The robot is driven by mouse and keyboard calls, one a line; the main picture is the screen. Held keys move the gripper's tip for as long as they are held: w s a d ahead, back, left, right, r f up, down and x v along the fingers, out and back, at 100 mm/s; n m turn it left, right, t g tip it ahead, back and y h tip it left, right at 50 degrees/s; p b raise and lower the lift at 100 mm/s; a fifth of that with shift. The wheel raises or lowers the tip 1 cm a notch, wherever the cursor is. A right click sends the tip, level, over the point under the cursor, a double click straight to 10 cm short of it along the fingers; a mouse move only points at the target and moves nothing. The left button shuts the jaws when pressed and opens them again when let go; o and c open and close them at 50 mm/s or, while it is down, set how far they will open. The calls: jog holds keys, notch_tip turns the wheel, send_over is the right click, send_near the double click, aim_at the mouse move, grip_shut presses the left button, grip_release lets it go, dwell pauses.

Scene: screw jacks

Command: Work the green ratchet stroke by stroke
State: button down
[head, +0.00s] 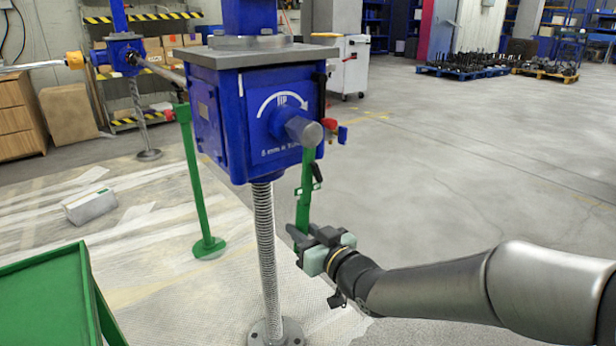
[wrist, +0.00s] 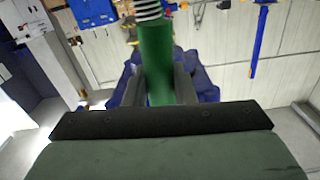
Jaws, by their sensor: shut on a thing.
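The green ratchet (head: 304,196) hangs down from the grey shaft end (head: 303,130) on the front of the blue screw jack (head: 238,115). Its handle points nearly straight down. My gripper (head: 303,238) is shut on the lower end of the ratchet handle. In the wrist view the green handle (wrist: 156,65) stands between the two dark fingers of my gripper (wrist: 158,88). A white curved arrow is printed on the jack's face around the shaft. The handle's very tip is hidden by the fingers.
A threaded screw (head: 268,260) runs from under the jack to a round floor plate. A green post (head: 195,180) stands behind left, and a green table (head: 45,300) is at the lower left. A red and blue fitting (head: 333,130) sticks out right of the jack. The floor at right is free.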

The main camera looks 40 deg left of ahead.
jog(key=s+a+r+m+p, duration=0.2)
jog(key=s+m, duration=0.3)
jog(key=s, duration=0.3)
jog(key=shift+a+r+p, duration=0.25)
jog(key=shift+r+p, duration=0.3)
jog(key=shift+r, duration=0.15)
jog(key=w+b, duration=0.1)
jog(key=w+f+n, duration=0.1)
jog(key=w+d+n+b, duration=0.1)
jog(key=w, duration=0.1)
jog(key=shift+d+f+b, duration=0.1)
jog(key=shift+f+b, duration=0.2)
jog(key=shift+f, duration=0.1)
jog(key=w+n, duration=0.1)
jog(key=w+b, duration=0.1)
jog(key=w+d+f+n, duration=0.1)
jog(key=shift+w+d+n+b, duration=0.1)
jog(key=shift+w+n+b, duration=0.2)
jog(key=shift+w+b, duration=0.1)
